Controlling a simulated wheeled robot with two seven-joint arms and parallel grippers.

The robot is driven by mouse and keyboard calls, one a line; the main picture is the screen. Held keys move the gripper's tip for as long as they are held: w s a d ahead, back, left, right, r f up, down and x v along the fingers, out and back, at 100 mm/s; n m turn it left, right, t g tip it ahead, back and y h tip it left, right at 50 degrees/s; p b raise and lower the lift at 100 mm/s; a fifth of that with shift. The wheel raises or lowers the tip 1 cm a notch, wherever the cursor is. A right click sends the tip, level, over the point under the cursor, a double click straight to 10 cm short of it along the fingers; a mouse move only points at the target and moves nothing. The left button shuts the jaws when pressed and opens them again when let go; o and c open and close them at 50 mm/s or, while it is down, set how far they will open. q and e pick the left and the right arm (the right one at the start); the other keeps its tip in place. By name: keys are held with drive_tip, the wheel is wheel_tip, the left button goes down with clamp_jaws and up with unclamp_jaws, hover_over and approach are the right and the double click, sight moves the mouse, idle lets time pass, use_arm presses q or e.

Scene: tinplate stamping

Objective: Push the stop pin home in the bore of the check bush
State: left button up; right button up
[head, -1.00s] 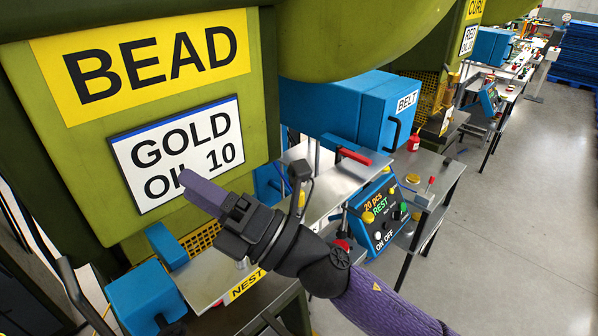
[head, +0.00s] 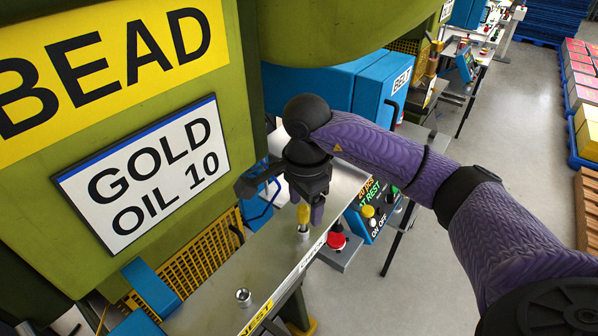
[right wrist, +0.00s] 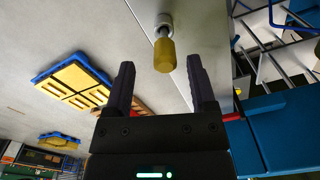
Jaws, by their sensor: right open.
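The stop pin, with a yellow knob (head: 303,213), stands upright at a small steel bush (head: 303,234) on the bench plate. The knob (right wrist: 164,55) and the steel ring of the bush (right wrist: 163,22) also show in the right wrist view, with a short pale length between them. How deep the pin sits is not clear. My right gripper (head: 306,208) is above the bush, pointing down, with the knob near its fingertips. In the right wrist view its open fingers (right wrist: 163,85) are apart, with the knob beyond and between them, not gripped. My left gripper is not in view.
A second steel ring (head: 243,297) sits nearer on the plate (head: 262,262), by the yellow NEST label (head: 256,318). A red button (head: 336,241) is just right of the bush. The green press body (head: 240,130) and a blue box (head: 330,95) stand close by.

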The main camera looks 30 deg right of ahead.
sight(303, 222)
drive_tip(key=f, duration=0.4)
drive_tip(key=shift+w+p, duration=0.3)
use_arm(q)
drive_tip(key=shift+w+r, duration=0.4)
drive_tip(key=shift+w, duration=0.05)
use_arm(e)
drive_tip(key=shift+s+f, duration=0.1)
drive_tip(key=shift+f, duration=0.1)
